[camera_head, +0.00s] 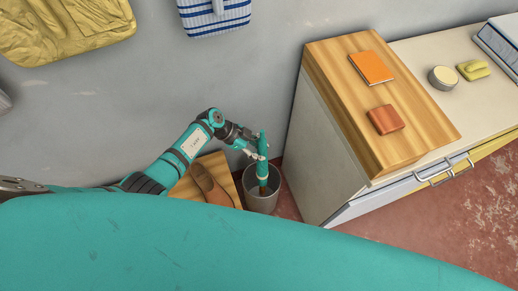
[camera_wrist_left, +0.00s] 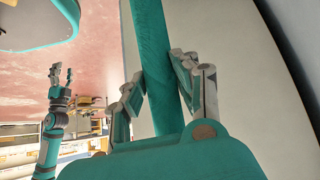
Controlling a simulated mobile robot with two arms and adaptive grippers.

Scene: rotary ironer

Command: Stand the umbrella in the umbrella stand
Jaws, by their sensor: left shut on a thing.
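The teal umbrella (camera_head: 263,173) stands close to upright at the grey umbrella stand (camera_head: 262,200). Its lower end shows inside the round mouth of the stand; whether it touches the bottom I cannot tell. My left gripper (camera_head: 257,151) is shut on the umbrella's upper part, above the rim. In the left wrist view the umbrella (camera_wrist_left: 156,60) runs up between the two fingers of my left gripper (camera_wrist_left: 158,88). My right gripper (camera_wrist_left: 62,74) shows far off at the left of that view, its fingers apart and empty.
Brown shoes (camera_head: 211,187) lie on a wooden board (camera_head: 222,163) just left of the stand. A cabinet with a wooden top (camera_head: 350,90) stands close on the right. The wall is behind, with a yellow bag (camera_head: 65,30) and a striped cloth (camera_head: 214,17) higher up.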

